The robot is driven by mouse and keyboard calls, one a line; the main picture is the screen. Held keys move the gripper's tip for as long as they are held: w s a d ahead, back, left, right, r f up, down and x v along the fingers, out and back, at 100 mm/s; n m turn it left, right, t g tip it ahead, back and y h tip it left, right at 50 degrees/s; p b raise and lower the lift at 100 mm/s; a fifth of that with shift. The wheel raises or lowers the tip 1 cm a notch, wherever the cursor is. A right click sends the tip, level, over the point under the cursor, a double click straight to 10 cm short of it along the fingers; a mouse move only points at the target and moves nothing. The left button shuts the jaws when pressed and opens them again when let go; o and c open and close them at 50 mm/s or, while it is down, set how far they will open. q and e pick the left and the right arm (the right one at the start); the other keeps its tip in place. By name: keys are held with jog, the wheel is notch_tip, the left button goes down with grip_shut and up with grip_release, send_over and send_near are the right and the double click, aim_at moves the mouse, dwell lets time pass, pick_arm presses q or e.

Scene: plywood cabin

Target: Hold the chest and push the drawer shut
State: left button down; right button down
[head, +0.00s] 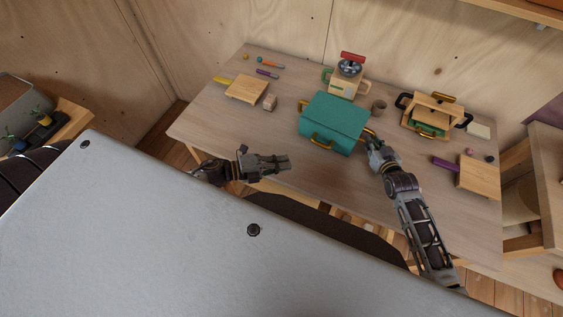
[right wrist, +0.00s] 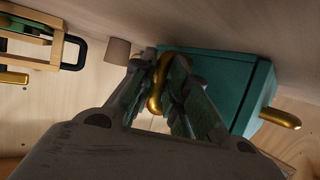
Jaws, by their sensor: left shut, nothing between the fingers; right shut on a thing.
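The teal chest (head: 336,118) stands on the middle of the table, with gold handles at its sides and a gold pull (head: 322,142) on its front. The chest (right wrist: 222,82) and the pull (right wrist: 281,118) also show in the right wrist view. My right gripper (head: 372,141) is shut on the gold side handle (right wrist: 155,90) at the chest's right. My left gripper (head: 286,163) is shut and empty near the table's front edge, in front of the chest and to its left, apart from it. I cannot tell how far the drawer is out.
A wooden grinder-like box (head: 345,82) and a brown cup (head: 379,107) stand behind the chest. A wooden frame with black handles (head: 432,112) is at right. Boards (head: 246,89) (head: 480,176) lie at both sides. The tabletop left of the chest is mostly free.

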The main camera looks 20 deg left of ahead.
dwell(0.4)
jog(key=c, duration=1.3)
grip_release()
jog(key=shift+s+d, duration=0.1)
jog(key=shift+v, duration=5.85)
